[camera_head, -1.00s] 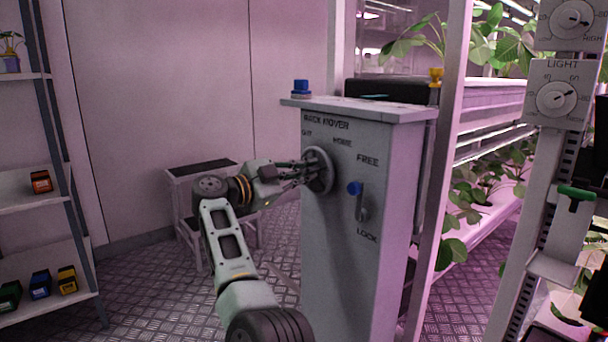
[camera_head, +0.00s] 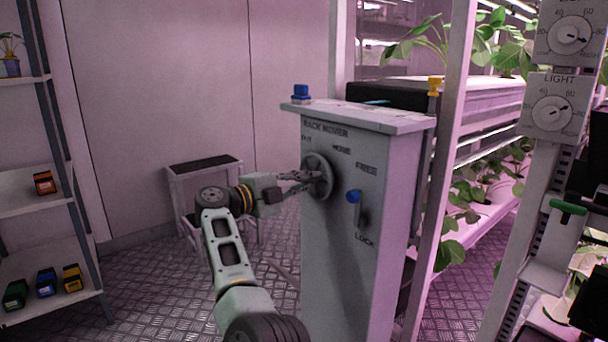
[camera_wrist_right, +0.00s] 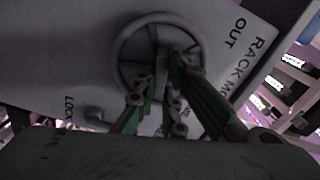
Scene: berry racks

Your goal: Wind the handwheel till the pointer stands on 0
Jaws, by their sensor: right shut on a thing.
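The handwheel (camera_head: 318,176) is a grey spoked wheel on the front face of the grey rack mover cabinet (camera_head: 350,250). My right gripper (camera_head: 308,182) reaches it from the left, its fingers shut on the wheel. In the right wrist view the wheel (camera_wrist_right: 124,48) shows its rim and spokes, with the gripper fingers (camera_wrist_right: 165,75) over its lower right part. No pointer can be made out on the cabinet. Dials with pointers stand at the right: an upper dial (camera_head: 569,35) and one marked LIGHT (camera_head: 551,114). My left gripper is not in view.
A blue button (camera_head: 301,92) is on the cabinet top. Shelves (camera_head: 30,205) are at left, plant racks (camera_head: 490,95) at right.

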